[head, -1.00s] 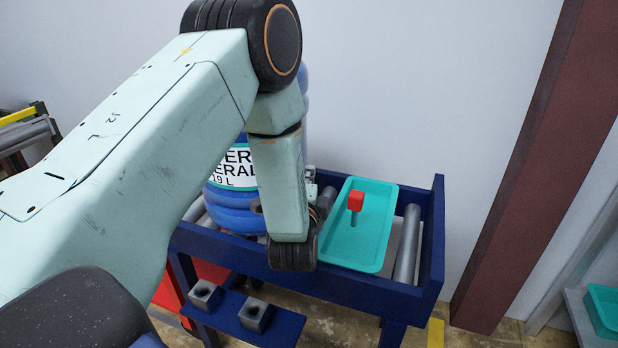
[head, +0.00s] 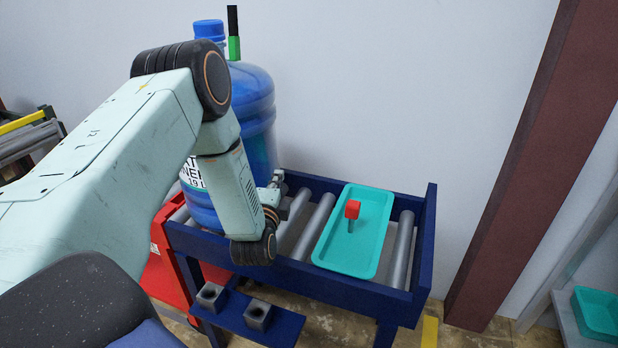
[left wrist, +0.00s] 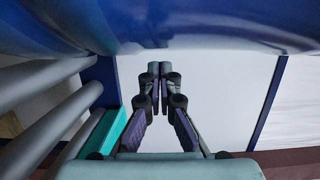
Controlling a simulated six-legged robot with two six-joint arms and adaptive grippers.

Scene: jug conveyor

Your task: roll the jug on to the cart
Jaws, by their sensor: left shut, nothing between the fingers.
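The big blue water jug (head: 252,95) stands upright at the left end of the roller conveyor (head: 424,250) in the head view, partly hidden by my left arm. In the left wrist view its blue side (left wrist: 190,25) fills the top edge. My left gripper (head: 277,182) is beside the jug's right side, low over the rollers; whether it touches is unclear. Its fingers (left wrist: 157,70) are shut with nothing between them. A red structure (head: 165,285), perhaps the cart, shows below and left of the conveyor, mostly hidden by my arm. My right gripper is not in view.
A teal tray (head: 372,245) with a red-headed item (head: 352,210) lies across the rollers on the right. A blue shelf with two grey square holders (head: 258,314) juts from the front. A brown post (head: 530,170) stands at right. Some rollers between gripper and tray are bare.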

